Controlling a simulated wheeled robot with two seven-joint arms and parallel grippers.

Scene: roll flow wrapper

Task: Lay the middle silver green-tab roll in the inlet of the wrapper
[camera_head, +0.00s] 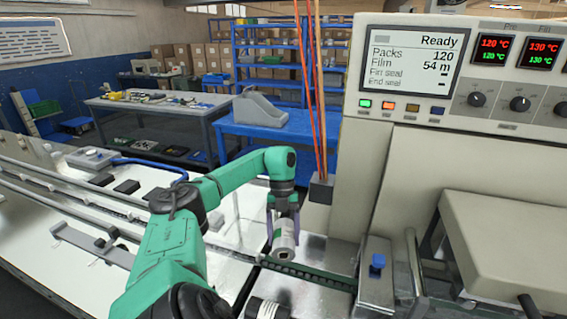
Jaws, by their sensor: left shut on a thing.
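My left gripper (284,222) hangs from the green arm in the middle of the view, with its fingers pointing down. It is shut on a silver roll (284,243), which hangs roughly upright or slightly tilted.
A metal block with a blue knob (377,262) stands right of the chain. Metal rails (70,185) run along the white table on the left. A black and white item (266,309) is cut off at the bottom edge. Orange cables (313,100) hang behind the gripper.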

